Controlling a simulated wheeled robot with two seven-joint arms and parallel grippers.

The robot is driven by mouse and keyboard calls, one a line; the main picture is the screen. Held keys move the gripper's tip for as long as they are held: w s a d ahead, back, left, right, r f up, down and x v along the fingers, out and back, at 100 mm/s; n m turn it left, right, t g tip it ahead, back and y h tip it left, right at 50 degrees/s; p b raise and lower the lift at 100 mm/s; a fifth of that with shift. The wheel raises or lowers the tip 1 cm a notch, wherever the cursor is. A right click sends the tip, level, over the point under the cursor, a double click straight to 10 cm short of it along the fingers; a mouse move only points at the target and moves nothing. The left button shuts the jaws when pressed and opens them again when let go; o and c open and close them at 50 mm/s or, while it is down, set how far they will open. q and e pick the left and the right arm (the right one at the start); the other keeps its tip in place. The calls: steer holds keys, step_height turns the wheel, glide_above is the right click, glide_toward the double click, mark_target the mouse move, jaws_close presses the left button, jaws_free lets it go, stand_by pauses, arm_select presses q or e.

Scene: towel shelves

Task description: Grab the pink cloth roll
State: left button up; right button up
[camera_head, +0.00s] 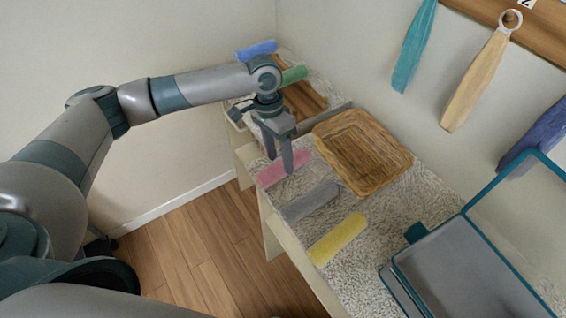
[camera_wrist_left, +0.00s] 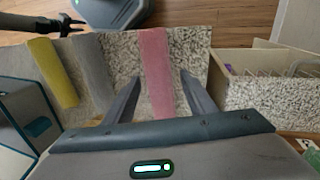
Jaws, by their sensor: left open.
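The pink cloth roll (camera_head: 283,169) lies on the speckled shelf top in the head view, left of the wicker basket. It also shows in the left wrist view (camera_wrist_left: 156,70), running lengthwise between the two fingers. My left gripper (camera_head: 287,168) is open, its fingers pointing down over the pink roll. In the left wrist view the left gripper's fingers (camera_wrist_left: 158,92) stand on either side of the roll, with a gap on each side. How far the fingertips are above the shelf is hard to tell. My right gripper is not clearly visible in the head view.
A grey roll (camera_head: 310,202) and a yellow roll (camera_head: 339,239) lie nearer on the shelf top (camera_head: 385,225). The wicker basket (camera_head: 345,150) is close on the right. Green (camera_head: 293,75) and blue (camera_head: 257,49) rolls lie behind. A teal-framed grey tray (camera_head: 470,270) stands front right.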

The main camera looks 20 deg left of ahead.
mark_target(281, 161)
arm_select(q)
steer(key=shift+x, duration=1.05)
steer(key=c, duration=0.8)
steer(key=shift+r, duration=0.1)
steer(key=v, duration=0.2)
steer(key=d+b+v, duration=0.1)
steer(key=v, duration=0.2)
steer(key=s+b+v, duration=0.1)
steer(key=v, duration=0.2)
steer(key=shift+d+r, duration=0.25)
steer(key=shift+r, duration=0.85)
